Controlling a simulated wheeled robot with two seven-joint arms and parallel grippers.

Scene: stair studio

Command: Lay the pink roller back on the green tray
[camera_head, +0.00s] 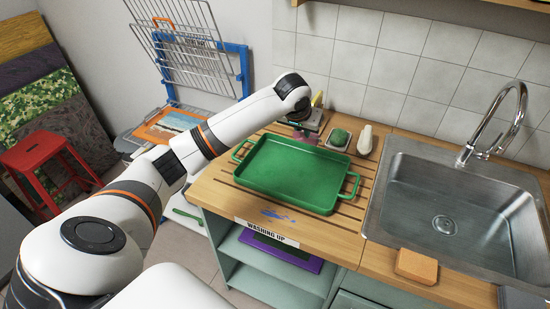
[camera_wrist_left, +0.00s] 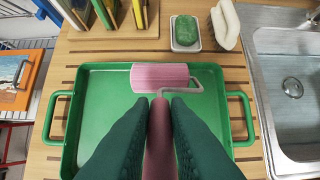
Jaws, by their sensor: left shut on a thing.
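The green tray (camera_head: 285,172) lies on the slatted wooden worktop left of the sink. It also fills the middle of the left wrist view (camera_wrist_left: 98,115). My left gripper (camera_wrist_left: 158,108) is shut on the pink handle of the pink roller (camera_wrist_left: 160,77). In the wrist view the roller head lies across the tray's far part, with its wire frame on the right. In the head view my left gripper (camera_head: 304,118) is at the tray's back edge, and a bit of pink shows below it. I cannot tell whether the roller touches the tray. My right gripper is not in view.
A green block in a white dish (camera_head: 333,147) and a pale upright object (camera_head: 365,139) stand behind the tray. The steel sink (camera_head: 455,205) is on the right, with an orange sponge (camera_head: 416,266) at its front left. A wire rack (camera_head: 180,45) stands at the back left.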

